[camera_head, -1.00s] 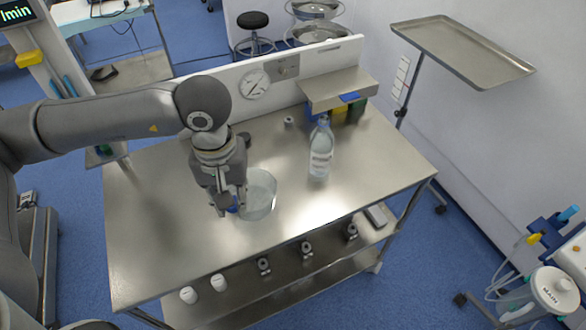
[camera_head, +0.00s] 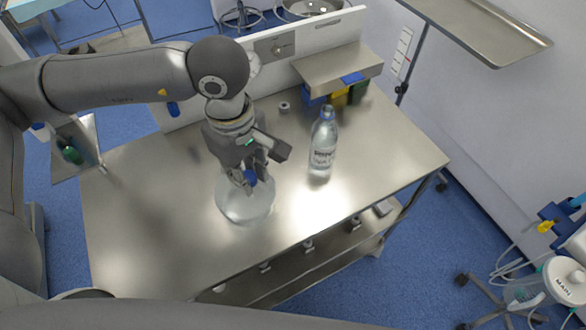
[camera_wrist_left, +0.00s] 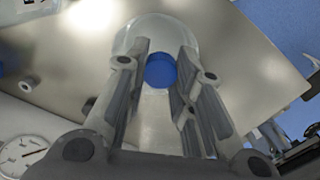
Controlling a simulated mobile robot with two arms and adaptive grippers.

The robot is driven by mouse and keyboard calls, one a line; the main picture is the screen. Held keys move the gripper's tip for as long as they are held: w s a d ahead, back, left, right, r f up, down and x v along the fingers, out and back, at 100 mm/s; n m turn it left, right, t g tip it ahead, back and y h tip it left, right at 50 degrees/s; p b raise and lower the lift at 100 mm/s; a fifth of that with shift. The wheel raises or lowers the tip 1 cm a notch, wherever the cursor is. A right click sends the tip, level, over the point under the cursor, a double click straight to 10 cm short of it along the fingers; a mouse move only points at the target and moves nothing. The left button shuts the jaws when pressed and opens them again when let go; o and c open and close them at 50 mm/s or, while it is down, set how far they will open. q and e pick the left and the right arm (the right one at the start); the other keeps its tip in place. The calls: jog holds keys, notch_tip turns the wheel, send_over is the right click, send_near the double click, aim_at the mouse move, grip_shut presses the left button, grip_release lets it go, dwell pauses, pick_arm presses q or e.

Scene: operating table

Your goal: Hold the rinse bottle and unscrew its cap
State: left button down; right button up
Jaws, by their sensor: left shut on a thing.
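A clear bottle with a printed label (camera_head: 323,150) stands upright on the steel table (camera_head: 385,150), to the right of my left gripper; its top looks bluish, too small to make out. My left gripper (camera_head: 249,180) points down over a clear round vessel (camera_head: 240,208). It is shut on a small blue cap-like piece (camera_head: 250,175). In the left wrist view this blue piece (camera_wrist_left: 160,70) sits between the fingertips, with the clear vessel (camera_wrist_left: 158,30) behind it. The gripper is apart from the bottle. My right gripper is not in view.
A grey shelf (camera_head: 338,68) with blue and yellow items stands at the back right. A small grey ring-like piece (camera_head: 284,106) lies behind the bottle. The table is bare at its left and right. A steel tray stand (camera_head: 485,32) is beyond it.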

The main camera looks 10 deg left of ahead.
pick_arm(q)
jog(key=s+d+n+b, duration=0.25)
jog(key=d+n, duration=0.65)
jog(key=n, duration=0.9)
jog(key=p, duration=0.4)
send_over(294, 172)
jog(key=s, duration=0.1)
jog(key=shift+n, duration=0.3)
notch_tip(294, 172, down, 9)
jog(key=shift+d+f, duration=0.1)
jog(key=shift+w+f, duration=0.4)
jog(key=shift+f, duration=0.15)
notch_tip(294, 172, down, 3)
jog(key=shift+f, duration=0.1)
jog(key=shift+w, duration=0.1)
